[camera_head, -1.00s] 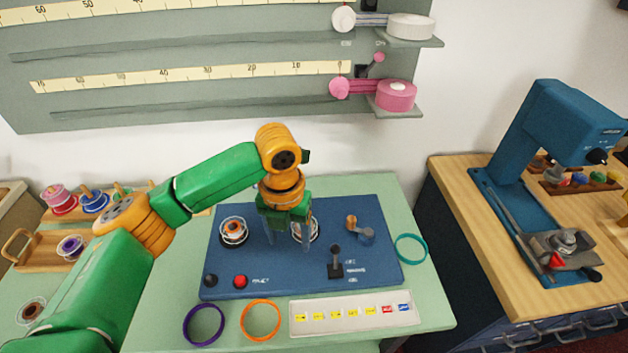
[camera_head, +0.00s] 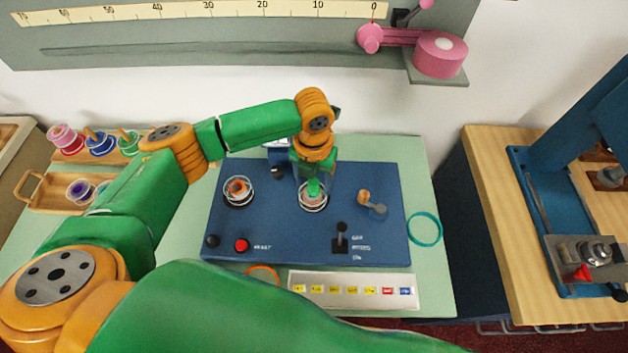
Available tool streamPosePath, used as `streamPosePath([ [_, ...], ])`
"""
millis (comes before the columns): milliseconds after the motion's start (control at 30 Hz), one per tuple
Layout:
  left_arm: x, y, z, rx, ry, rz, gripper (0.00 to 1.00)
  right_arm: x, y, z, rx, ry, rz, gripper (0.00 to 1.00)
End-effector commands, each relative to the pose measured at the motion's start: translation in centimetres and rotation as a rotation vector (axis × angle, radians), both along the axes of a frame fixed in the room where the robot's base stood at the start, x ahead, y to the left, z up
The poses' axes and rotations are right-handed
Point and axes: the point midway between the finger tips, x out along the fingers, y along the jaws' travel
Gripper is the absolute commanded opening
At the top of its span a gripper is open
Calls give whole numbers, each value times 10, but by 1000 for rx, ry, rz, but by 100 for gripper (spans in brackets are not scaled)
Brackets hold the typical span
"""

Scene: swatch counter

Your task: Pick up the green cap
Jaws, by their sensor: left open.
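A small green piece (camera_head: 314,187), which looks like the green cap, stands upright in the right-hand round holder (camera_head: 313,203) on the blue panel (camera_head: 280,235). My left gripper (camera_head: 313,178) is open and points down at the back of this holder, close to the green piece. Its fingers are small and partly hidden by the wrist, so I cannot tell whether they touch the piece. My right gripper is out of view.
The left holder (camera_head: 238,191) has an orange piece. A black lever (camera_head: 341,238), a red button (camera_head: 241,245) and an orange-knobbed crank (camera_head: 370,202) stand on the panel. A teal ring (camera_head: 425,229) lies at right. A labelled strip (camera_head: 354,290) lies in front; a blue press (camera_head: 575,190) stands farther right.

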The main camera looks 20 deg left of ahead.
Motion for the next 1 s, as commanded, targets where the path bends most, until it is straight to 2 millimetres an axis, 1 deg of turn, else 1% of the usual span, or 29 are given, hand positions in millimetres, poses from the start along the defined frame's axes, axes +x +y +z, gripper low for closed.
streamPosePath([
  [33, 0, 0, 0, 0, 0, 0, 66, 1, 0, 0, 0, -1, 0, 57],
  [67, 0, 0, 0, 0, 0, 0, 58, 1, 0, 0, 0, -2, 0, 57],
  [100, 0, 0, 0, 0, 0, 0, 48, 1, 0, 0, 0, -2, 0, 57],
  [167, 0, 0, 0, 0, 0, 0, 31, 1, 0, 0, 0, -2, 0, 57],
  [200, 0, 0, 0, 0, 0, 0, 21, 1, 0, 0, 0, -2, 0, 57],
  [267, 0, 0, 0, 0, 0, 0, 4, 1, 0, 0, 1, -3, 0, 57],
  [300, 0, 0, 0, 0, 0, 0, 0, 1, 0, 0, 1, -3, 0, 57],
  [567, 0, 0, 1, 0, 0, 0, 0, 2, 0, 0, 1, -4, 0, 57],
  [667, 1, 0, 4, -1, -1, 0, 0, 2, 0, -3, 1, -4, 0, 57],
  [767, 1, -1, 17, -2, -4, -1, 0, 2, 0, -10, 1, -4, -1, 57],
  [833, 0, -2, 32, -3, -5, -2, 0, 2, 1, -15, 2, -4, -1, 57],
  [967, -23, -20, 67, -4, -6, -8, 0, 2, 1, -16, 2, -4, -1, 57],
  [1000, -31, -26, 79, -4, -7, -10, 0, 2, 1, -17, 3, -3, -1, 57],
])
